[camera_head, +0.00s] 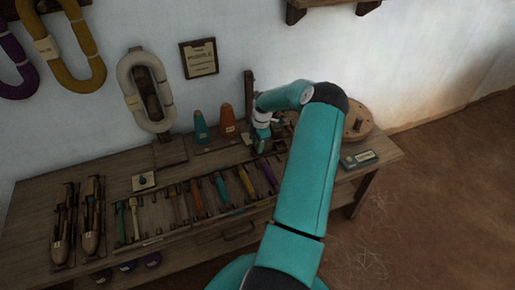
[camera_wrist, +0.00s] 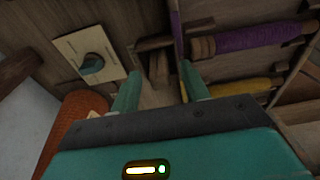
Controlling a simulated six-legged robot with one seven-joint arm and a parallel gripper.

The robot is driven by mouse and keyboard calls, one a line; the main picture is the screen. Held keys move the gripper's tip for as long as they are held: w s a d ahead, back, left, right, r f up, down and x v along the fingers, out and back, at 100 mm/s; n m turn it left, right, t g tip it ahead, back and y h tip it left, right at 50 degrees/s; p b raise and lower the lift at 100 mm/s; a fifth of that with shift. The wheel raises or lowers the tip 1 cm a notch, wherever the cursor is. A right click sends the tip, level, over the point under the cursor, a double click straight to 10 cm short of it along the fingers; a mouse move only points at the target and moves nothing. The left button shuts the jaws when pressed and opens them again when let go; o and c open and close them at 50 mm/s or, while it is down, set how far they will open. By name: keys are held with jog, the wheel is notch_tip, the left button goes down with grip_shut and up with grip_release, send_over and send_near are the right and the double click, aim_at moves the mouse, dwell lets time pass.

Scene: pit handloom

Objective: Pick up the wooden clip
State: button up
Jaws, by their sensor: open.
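My gripper (camera_wrist: 160,72) is open, with its two teal fingers apart. In the wrist view a small brown wooden piece (camera_wrist: 158,62), which looks like the wooden clip, shows just beyond and between the fingertips. I cannot tell whether the fingers reach around it. In the head view my gripper (camera_head: 262,141) is low over the back right of the wooden bench (camera_head: 30,205). I cannot make out the clip there, as my arm and the dim light obscure that spot.
In the wrist view a purple spool (camera_wrist: 255,38) and a yellow spool (camera_wrist: 240,86) lie at right, a pale card (camera_wrist: 68,50) at upper left, and an orange cone (camera_wrist: 72,120) at lower left. In the head view a round wooden disc (camera_head: 358,120) stands right of my arm.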

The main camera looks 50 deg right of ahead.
jog(key=shift+f, duration=0.4)
grip_shut()
jog(key=shift+r, duration=0.1)
